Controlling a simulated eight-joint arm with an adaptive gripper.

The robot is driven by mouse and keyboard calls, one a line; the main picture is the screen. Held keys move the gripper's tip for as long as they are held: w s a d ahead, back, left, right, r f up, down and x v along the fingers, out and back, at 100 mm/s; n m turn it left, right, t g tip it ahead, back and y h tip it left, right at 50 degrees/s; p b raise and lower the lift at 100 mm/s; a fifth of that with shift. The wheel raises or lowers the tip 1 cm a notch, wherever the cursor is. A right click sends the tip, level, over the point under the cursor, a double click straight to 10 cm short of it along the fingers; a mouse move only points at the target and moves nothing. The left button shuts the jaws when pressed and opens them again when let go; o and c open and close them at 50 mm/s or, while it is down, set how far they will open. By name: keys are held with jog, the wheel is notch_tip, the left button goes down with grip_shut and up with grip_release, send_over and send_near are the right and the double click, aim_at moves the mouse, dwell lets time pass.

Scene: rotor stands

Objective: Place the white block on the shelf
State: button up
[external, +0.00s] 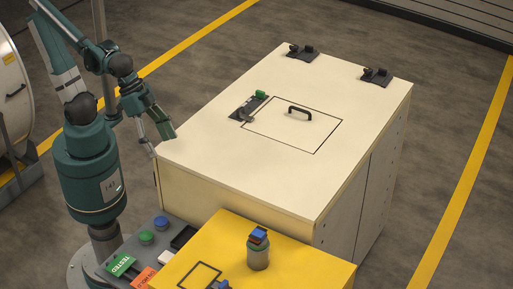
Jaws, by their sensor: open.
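A small white block (167,257) lies on the grey tray at the bottom, beside the yellow top; only part of it shows clearly. My gripper (161,141) is open and empty, with its fingers pointing down at the left corner of the large cream cabinet. It is well above and behind the white block in the picture, apart from it. Whether the fingers touch the cabinet edge I cannot tell. I cannot make out a shelf in this view.
The grey tray (112,250) holds green and orange tags and round buttons.

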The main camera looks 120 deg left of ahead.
jog(key=shift+s+a+r+m+t, duration=0.25)
jog(key=shift+s+a+r+m, duration=0.15)
jog(key=shift+s, duration=0.2)
jog(key=shift+s+a+r+m+t, duration=0.3)
jog(key=shift+s+a+m, duration=0.15)
jog(key=shift+s, duration=0.15)
jog(key=shift+s+a+r+m+t, duration=0.25)
jog(key=shift+s+a+r+m, duration=0.15)
jog(key=shift+s, duration=0.2)
jog(key=shift+f, duration=0.1)
